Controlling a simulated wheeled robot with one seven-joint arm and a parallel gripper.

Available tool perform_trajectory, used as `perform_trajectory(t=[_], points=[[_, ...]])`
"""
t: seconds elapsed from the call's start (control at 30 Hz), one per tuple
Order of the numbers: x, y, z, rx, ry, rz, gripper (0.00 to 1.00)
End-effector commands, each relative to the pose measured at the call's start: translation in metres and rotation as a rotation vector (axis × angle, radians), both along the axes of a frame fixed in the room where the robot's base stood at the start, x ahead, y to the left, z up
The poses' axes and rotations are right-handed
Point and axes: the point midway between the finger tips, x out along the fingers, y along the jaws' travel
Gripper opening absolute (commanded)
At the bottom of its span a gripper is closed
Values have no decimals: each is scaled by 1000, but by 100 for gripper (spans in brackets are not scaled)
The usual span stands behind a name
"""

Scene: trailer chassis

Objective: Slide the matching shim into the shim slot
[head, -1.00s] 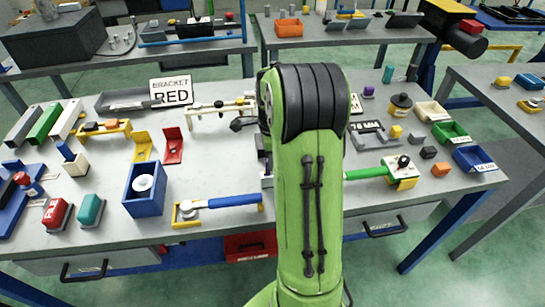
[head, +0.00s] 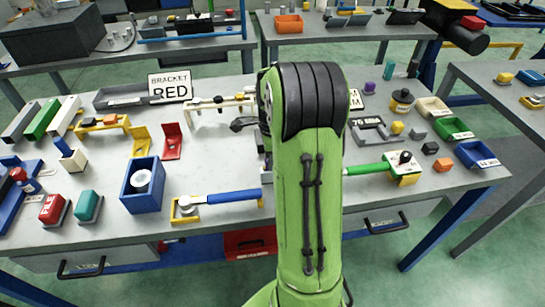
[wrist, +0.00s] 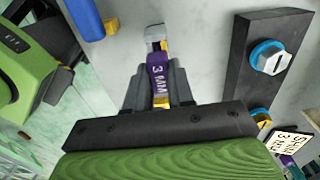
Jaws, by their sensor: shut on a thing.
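A purple shim marked "3 MM" (wrist: 157,78) is between the fingers of my gripper (wrist: 158,80) in the wrist view. The gripper is shut on it. A silver piece (wrist: 154,33) with a yellow part shows at the shim's far end; I cannot tell whether they touch. A white card (wrist: 290,144), partly cut off and apparently reading "3 MM", lies at the lower right of the wrist view. I cannot make out the shim slot. In the head view my green arm hides the gripper and the held shim.
In the wrist view a dark block (wrist: 262,88) with a blue-ringed bolt stands right of the gripper, and a blue bar (wrist: 86,18) lies upper left. In the head view a blue box (head: 143,188) and a blue-handled tool (head: 228,197) are left of my arm.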

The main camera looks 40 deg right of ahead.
Motion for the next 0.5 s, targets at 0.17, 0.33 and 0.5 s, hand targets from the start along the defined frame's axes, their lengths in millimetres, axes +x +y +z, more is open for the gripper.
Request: perform_trajectory(t=[0.17,0.33,0.5], points=[[0,0,-4,0,0,0,0],[0,0,-7,0,0,0,0],[0,0,-7,1,1,0,0]])
